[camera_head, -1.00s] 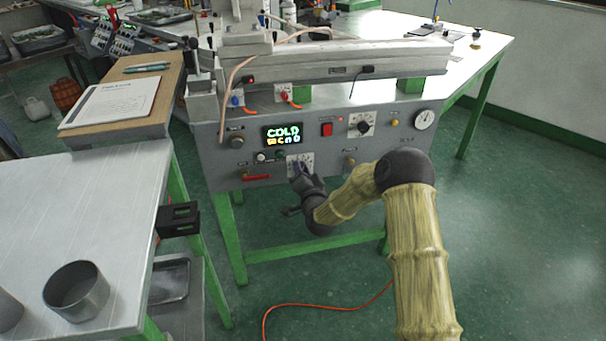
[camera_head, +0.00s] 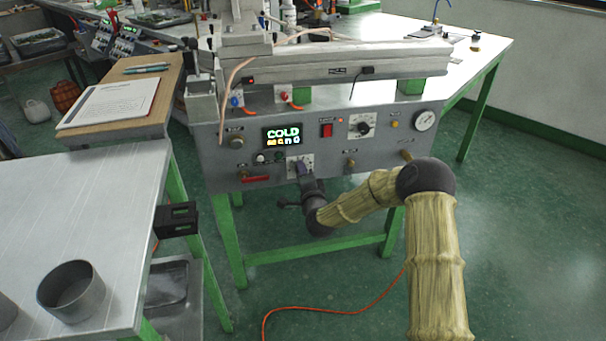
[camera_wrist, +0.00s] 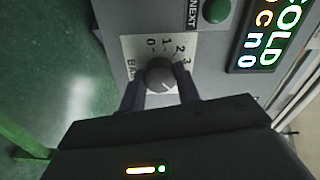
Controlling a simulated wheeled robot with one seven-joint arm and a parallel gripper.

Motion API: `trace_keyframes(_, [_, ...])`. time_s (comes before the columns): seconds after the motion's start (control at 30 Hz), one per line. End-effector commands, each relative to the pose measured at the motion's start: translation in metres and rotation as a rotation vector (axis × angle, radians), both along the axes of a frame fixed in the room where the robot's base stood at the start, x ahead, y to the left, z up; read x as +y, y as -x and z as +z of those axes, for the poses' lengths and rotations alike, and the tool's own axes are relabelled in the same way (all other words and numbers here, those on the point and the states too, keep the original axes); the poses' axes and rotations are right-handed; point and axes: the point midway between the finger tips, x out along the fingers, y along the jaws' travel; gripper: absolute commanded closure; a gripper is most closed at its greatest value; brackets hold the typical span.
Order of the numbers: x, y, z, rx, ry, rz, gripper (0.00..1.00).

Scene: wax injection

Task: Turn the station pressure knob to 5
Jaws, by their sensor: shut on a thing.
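The pressure knob (camera_wrist: 161,75) is a round grey knob on a white scale plate (camera_wrist: 131,47) marked BAR, with 0, 1, 2 and 3 visible in the wrist view. The rest of the scale is hidden by my gripper. My gripper (camera_wrist: 163,92) is shut on the knob, one dark finger on each side. In the head view my gripper (camera_head: 303,172) reaches the lower middle of the station's grey front panel (camera_head: 212,155), partly covering the scale plate (camera_head: 307,160).
A lit display (camera_head: 283,135) reads COLD above the knob; a green button (camera_wrist: 216,10) is beside it in the wrist view. A second dial (camera_head: 362,126), a red switch (camera_head: 326,130) and a round gauge (camera_head: 424,120) are to the right. A red-handled valve (camera_head: 256,178) is to the left.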

Motion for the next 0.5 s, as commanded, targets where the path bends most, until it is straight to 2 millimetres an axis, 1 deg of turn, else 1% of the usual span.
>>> trace_keyframes(0.2, [-0.0016, -0.0001, -0.0017, 0.003, 0.002, -0.003, 0.91])
trace_keyframes(0.23, [-0.0016, -0.0001, -0.0017, 0.003, 0.003, -0.003, 0.66])
trace_keyframes(0.33, [-0.0014, 0.0000, -0.0016, 0.003, 0.003, -0.003, 0.46])
trace_keyframes(0.5, [-0.0004, 0.0001, -0.0009, 0.001, 0.002, 0.000, 0.46])
